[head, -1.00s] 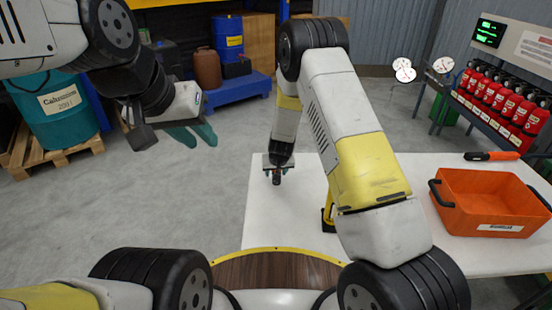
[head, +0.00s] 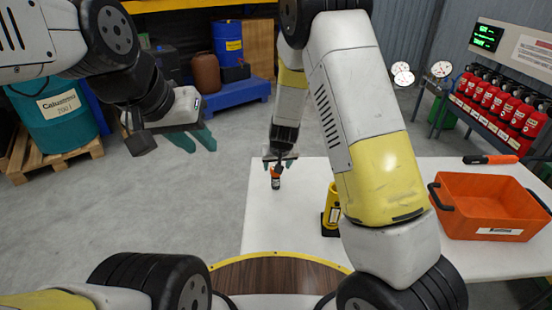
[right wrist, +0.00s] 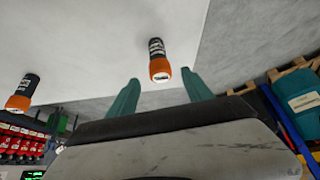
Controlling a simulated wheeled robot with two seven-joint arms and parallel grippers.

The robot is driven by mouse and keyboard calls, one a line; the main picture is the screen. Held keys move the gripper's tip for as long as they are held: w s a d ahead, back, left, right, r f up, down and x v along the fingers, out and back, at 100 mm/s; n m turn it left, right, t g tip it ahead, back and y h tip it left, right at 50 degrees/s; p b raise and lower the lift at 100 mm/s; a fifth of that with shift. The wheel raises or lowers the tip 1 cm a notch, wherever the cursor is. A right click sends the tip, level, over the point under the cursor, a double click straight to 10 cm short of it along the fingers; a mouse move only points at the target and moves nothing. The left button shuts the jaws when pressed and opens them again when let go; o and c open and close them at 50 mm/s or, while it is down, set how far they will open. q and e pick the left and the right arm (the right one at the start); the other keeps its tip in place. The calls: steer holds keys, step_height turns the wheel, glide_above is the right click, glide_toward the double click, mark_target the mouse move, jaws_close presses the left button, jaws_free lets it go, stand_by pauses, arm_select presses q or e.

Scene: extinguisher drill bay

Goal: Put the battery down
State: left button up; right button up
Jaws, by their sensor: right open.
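The battery (head: 275,182), black with an orange top, stands on the white table (head: 262,225) near its far left edge. In the right wrist view the battery (right wrist: 158,60) shows its orange end toward the camera, beyond the fingertips and apart from them. My right gripper (head: 279,162) is open above the battery; its two teal fingers also show in the right wrist view (right wrist: 160,88), with nothing between them. My left gripper (head: 196,138) is open and empty, over the floor left of the table.
A yellow holder (head: 332,208) with a black base stands beside my right arm. An orange crate (head: 490,230) and an orange-and-black tool (head: 490,159) are at the table's right. Another black-and-orange cylinder (right wrist: 22,92) shows in the right wrist view. Red extinguishers (head: 505,100) line a rack.

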steer(key=s+d+r+y, duration=0.1)
steer(key=s+d+r, duration=0.1)
steer(key=s+r, duration=0.45)
steer(key=s+d+r+y, duration=0.1)
steer(key=s+d+r, duration=0.15)
steer(key=r, duration=0.65)
steer(key=s+d+r+y, duration=0.1)
steer(key=s+d+r, duration=0.1)
steer(key=s+r, duration=0.4)
steer(key=s+d+r+h, duration=0.1)
steer(key=s+d+r, duration=0.2)
steer(key=s, duration=0.4)
steer(key=s+d+r+m, duration=0.1)
steer(key=s+d+r, duration=0.3)
steer(key=s, duration=0.4)
steer(key=shift+s+d+r+h, duration=0.15)
steer(key=shift+s+h, duration=0.1)
steer(key=shift+h, duration=0.15)
